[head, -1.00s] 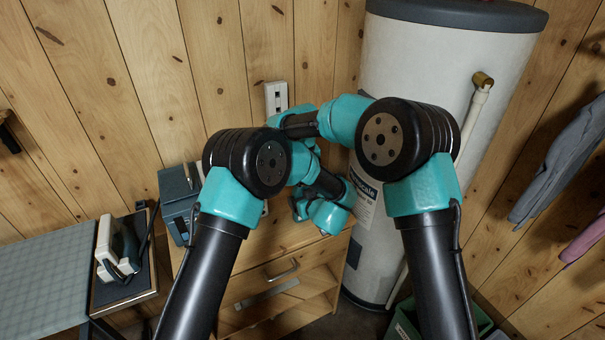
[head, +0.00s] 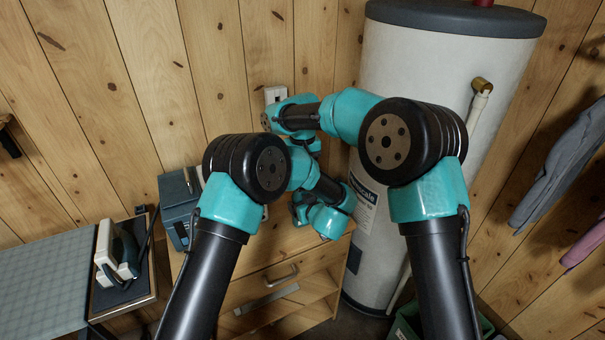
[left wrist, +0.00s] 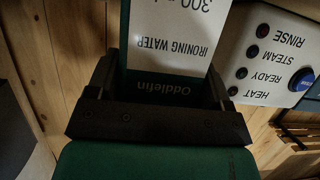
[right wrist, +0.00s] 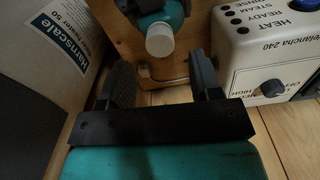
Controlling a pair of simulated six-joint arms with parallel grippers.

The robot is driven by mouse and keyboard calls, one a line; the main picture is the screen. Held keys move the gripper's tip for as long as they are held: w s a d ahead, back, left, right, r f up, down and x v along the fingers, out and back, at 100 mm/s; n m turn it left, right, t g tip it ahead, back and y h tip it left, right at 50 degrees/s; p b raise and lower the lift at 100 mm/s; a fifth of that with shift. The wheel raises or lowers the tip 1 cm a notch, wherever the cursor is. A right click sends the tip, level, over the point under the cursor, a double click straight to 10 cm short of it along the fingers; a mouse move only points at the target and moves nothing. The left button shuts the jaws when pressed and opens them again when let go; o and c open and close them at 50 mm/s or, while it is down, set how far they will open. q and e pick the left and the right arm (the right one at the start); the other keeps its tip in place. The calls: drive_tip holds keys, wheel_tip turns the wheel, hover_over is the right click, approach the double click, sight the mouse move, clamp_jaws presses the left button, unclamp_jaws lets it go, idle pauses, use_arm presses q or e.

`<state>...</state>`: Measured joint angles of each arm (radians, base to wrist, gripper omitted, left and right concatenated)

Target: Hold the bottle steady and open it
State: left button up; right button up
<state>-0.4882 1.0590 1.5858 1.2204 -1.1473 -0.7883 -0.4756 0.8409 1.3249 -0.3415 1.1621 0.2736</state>
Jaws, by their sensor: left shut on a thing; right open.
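A dark green bottle (left wrist: 165,87) with a white "IRONING WATER" label (left wrist: 178,38) shows in the left wrist view. My left gripper (left wrist: 160,72) is shut on it, one finger on each side. In the right wrist view a pale round cap (right wrist: 160,41) faces me near the top, with a teal surface behind it. My right gripper (right wrist: 160,72) is open and empty; its fingers stand apart on either side below the cap, not touching it. In the head view my arms hide the bottle, and my right fingers are not clear.
A wooden drawer cabinet (head: 275,285) stands under my arms. A white water heater (head: 430,70) rises close on the right. A control panel (right wrist: 265,45) with knobs is right of my right gripper. An iron (head: 116,248) rests on the left, by a blue-grey box (head: 178,205).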

drive_tip(key=shift+r, duration=0.1)
drive_tip(key=shift+c, duration=0.4)
drive_tip(key=shift+r+m, duration=1.7)
drive_tip(key=shift+f, duration=4.05)
